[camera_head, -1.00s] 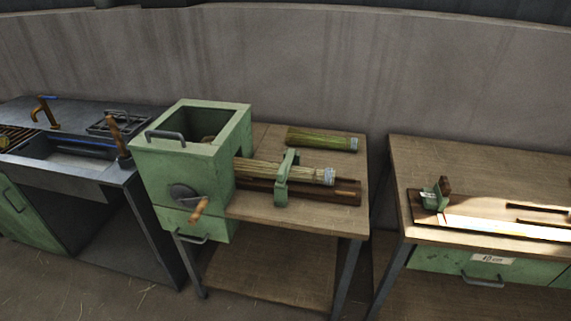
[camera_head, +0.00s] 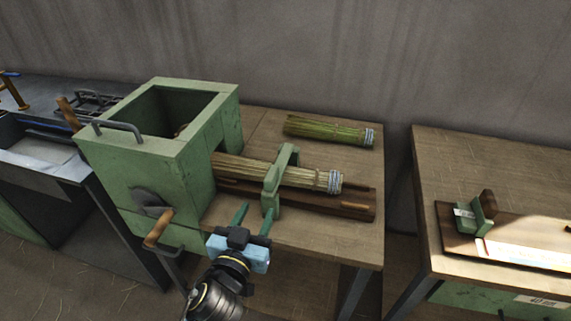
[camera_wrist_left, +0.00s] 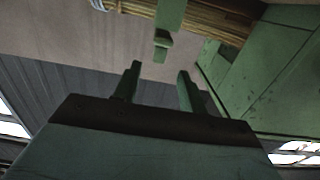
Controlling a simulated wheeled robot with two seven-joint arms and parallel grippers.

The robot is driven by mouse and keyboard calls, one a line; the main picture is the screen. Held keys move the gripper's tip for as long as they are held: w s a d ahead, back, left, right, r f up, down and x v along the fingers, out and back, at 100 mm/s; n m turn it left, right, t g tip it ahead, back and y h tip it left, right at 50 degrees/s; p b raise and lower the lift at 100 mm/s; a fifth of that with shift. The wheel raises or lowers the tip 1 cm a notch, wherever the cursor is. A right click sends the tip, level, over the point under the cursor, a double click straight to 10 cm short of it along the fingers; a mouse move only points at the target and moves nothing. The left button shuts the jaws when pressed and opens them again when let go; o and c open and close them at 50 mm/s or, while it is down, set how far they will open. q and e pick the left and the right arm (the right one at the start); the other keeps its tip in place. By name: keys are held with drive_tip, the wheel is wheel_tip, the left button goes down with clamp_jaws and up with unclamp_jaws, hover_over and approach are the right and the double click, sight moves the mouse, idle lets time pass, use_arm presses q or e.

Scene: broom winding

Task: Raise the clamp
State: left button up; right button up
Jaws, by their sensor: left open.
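The green clamp (camera_head: 272,188) stands over a straw bundle (camera_head: 305,177) on a dark wooden board (camera_head: 345,204), next to the green winding machine (camera_head: 190,160). The bundle has a wire-bound end on the right, and its left end goes into the machine. My left gripper (camera_head: 254,213) is open and empty, just in front of the clamp's near end. In the left wrist view, my open fingers (camera_wrist_left: 157,80) point towards the clamp's green end (camera_wrist_left: 162,42), which sits beyond the tips, apart from them. My right gripper is not in view.
The machine's crank handle (camera_head: 158,228) sticks out to the left of my left gripper. A second, greener bundle (camera_head: 330,131) lies at the back of the table (camera_head: 325,242). Another table (camera_head: 440,155) stands to the right, a sink (camera_head: 45,150) to the left.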

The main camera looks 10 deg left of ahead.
sight(273, 168)
use_arm(q)
drive_tip(key=w, duration=0.4)
drive_tip(key=w+r, duration=0.1)
drive_tip(key=w, duration=0.8)
drive_tip(key=shift+w+d+r, duration=0.25)
drive_tip(key=shift+r, duration=0.1)
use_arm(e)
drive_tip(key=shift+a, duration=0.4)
use_arm(q)
drive_tip(key=shift+c, duration=0.3)
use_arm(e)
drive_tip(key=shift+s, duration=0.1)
use_arm(q)
clamp_jaws()
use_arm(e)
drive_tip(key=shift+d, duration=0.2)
